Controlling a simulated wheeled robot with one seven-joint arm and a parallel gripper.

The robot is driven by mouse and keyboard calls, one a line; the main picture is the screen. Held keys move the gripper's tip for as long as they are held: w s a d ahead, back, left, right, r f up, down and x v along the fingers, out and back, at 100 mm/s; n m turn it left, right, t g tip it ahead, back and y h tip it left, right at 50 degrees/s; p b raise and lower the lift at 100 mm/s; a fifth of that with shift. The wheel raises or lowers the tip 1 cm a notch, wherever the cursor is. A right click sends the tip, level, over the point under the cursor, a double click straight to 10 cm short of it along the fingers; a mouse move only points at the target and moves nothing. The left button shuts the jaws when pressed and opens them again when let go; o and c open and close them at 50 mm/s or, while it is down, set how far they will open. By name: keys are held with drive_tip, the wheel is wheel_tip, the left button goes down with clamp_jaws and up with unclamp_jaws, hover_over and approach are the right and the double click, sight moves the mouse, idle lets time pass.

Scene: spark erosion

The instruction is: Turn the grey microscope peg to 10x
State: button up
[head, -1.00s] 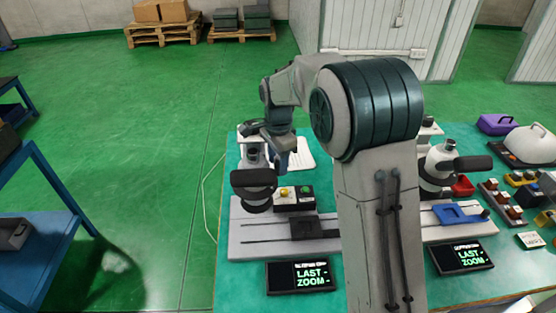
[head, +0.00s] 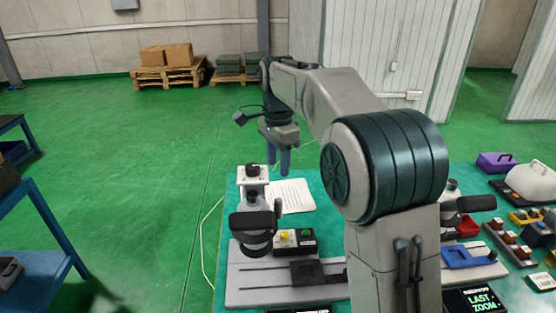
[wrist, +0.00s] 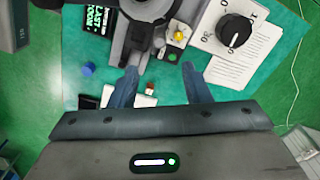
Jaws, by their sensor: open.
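The left microscope (head: 256,204) stands on a pale grey slotted base. A dark round knob (head: 253,170) sits on a white dial plate on top of it. In the wrist view, this knob (wrist: 234,30) shows at the upper right, with partly legible numbers around it. I cannot make out its exact setting, and no separate grey peg is clear. My gripper (head: 278,168) is open and empty, fingers pointing down, a little right of the knob in the head view. In the wrist view, my gripper (wrist: 160,88) is apart from the knob, which lies right of its fingers.
A control box (head: 294,241) with yellow and green buttons stands beside the microscope. A white sheet (head: 293,196) lies behind it. A second microscope (head: 452,207) at right is partly hidden by my arm. Trays and parts crowd the table's right side.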

drive_tip(key=shift+r, duration=0.2)
drive_tip(key=shift+d+f, duration=0.15)
drive_tip(key=shift+f, duration=0.05)
drive_tip(key=c, duration=0.7)
drive_tip(key=d+f+m+y+b, duration=0.1)
drive_tip(key=d+b, duration=0.1)
drive_tip(key=d+f+m+y+b, duration=0.1)
drive_tip(key=d+f+b, duration=0.1)
drive_tip(key=d, duration=0.1)
drive_tip(key=d+f+m+y+b, duration=0.1)
drive_tip(key=d+f+y+b, duration=0.1)
drive_tip(key=b, duration=0.1)
drive_tip(key=shift+s+d+m+g, duration=0.2)
drive_tip(key=shift+s+m+g, duration=0.1)
drive_tip(key=shift+s+g, duration=0.1)
clamp_jaws()
drive_tip(key=d+m+t+y+b, duration=0.1)
drive_tip(key=d+m+y+b, duration=0.3)
drive_tip(key=d, duration=0.3)
drive_tip(key=a+f+y+b, duration=0.1)
drive_tip(key=a+f+b, duration=0.1)
drive_tip(key=a+f, duration=0.5)
drive_tip(key=shift+w+a+t, duration=0.15)
drive_tip(key=shift+a+t, duration=0.15)
drive_tip(key=shift+a, duration=1.45)
